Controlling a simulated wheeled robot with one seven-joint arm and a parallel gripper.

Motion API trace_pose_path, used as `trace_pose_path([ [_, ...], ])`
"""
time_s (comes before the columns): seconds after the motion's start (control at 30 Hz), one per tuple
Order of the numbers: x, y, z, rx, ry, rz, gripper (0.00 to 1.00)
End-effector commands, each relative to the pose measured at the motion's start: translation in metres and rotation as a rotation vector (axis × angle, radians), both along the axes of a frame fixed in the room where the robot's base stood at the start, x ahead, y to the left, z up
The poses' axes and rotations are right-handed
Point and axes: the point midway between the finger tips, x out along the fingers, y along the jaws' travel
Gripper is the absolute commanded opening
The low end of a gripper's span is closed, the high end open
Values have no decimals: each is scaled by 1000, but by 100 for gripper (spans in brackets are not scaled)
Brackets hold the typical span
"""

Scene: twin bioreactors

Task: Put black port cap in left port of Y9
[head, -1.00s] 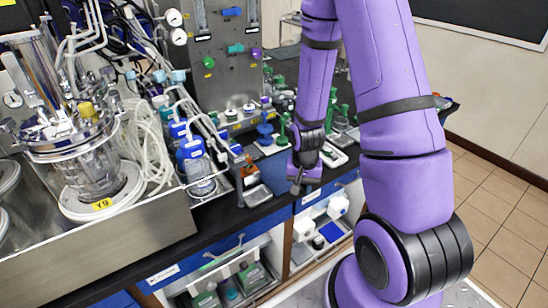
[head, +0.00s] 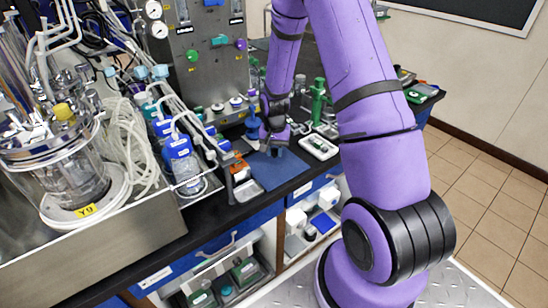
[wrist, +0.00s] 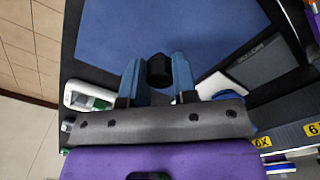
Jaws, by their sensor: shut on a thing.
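My gripper (wrist: 158,78) holds the black port cap (wrist: 159,70) between its two blue fingers in the wrist view. In the head view my gripper (head: 273,140) is over the blue mat (head: 268,172) on the bench; the cap is too small and dark there to make out well. The Y9 bioreactor (head: 62,178), a glass vessel with a metal lid and yellow Y9 label (head: 86,210), stands at the far left, well apart from my gripper. Its lid carries a yellow cap (head: 63,112) and several fittings; I cannot tell its left port.
Blue-capped bottles (head: 178,148) and coiled clear tubing (head: 128,145) stand between Y9 and my gripper. A metal panel with gauges (head: 205,55) rises behind. A white tray (head: 318,146) lies right of the mat. Open shelves sit below the bench edge.

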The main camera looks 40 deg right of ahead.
Motion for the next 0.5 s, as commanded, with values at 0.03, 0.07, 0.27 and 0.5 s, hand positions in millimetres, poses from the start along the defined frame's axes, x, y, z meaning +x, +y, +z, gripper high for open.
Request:
trace_pose_path([
  [0.03, 3, -1, 0, 0, 0, 0, 1],
  [0.07, 4, -1, -1, 0, 0, 0, 1],
  [0.27, 5, -1, -16, 1, 4, 0, 1],
  [0.5, 5, -1, -36, 0, 0, 1, 1],
])
